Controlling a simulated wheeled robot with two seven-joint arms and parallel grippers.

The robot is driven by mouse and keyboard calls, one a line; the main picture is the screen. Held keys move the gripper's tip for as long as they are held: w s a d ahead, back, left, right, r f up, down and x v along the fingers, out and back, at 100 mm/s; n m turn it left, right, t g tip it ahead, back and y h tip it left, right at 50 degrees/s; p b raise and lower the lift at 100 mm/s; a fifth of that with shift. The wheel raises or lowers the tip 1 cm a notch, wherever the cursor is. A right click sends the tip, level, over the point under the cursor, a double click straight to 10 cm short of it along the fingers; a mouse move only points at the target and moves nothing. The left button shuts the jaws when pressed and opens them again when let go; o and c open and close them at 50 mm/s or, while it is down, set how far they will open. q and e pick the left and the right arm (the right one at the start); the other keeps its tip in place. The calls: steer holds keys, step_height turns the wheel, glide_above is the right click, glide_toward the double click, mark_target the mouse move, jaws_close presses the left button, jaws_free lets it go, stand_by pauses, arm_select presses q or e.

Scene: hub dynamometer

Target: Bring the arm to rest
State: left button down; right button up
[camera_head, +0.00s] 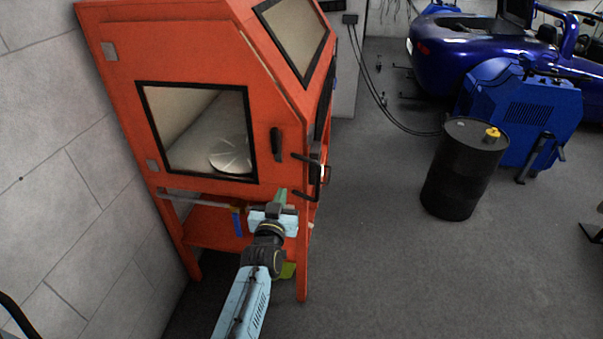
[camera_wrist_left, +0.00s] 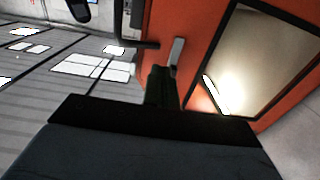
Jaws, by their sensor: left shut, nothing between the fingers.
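My left arm comes up from the bottom of the head view. My left gripper (camera_head: 281,196) is in front of the orange cabinet (camera_head: 200,60), just below its side window and near the dark handle bars at its corner. The gripper is shut with nothing in it. In the left wrist view its fingers (camera_wrist_left: 160,85) are together, close to the cabinet's orange face; I cannot tell whether they touch it. A dark bar handle (camera_wrist_left: 139,45) shows beside the fingertips. My right gripper shows in neither view.
A black drum (camera_head: 462,175) with a yellow cap stands to the right, in front of a blue machine (camera_head: 525,112). A blue car (camera_head: 470,45) is behind. A grey block wall (camera_head: 60,170) is on the left. The floor between cabinet and drum is clear.

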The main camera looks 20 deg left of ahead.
arm_select(q)
steer(key=s+d+f+m+g+h+b, duration=0.1)
steer(key=s+d+f+g+h, duration=0.15)
steer(key=s+f, duration=0.55)
steer(key=s+d+f+m+g+h, duration=0.1)
steer(key=s+d+f+m+g, duration=0.3)
steer(key=f, duration=0.9)
steer(key=s+d+f+n+g+h+b, duration=0.1)
steer(key=s+d+f+g+h, duration=0.1)
steer(key=s+f, duration=0.65)
steer(key=s+a+f+g, duration=0.2)
steer(key=s+f+g, duration=0.2)
steer(key=s+f, duration=0.4)
steer(key=s+a+f+m+g, duration=0.1)
steer(key=s+f+g, duration=0.3)
steer(key=s, duration=1.9)
step_height(320, 180, down, 4)
steer(key=shift+s+a+r+m+b, duration=0.1)
steer(key=shift+s+a+m+b, duration=0.2)
steer(key=shift+a+b, duration=0.1)
steer(key=shift+y, duration=0.25)
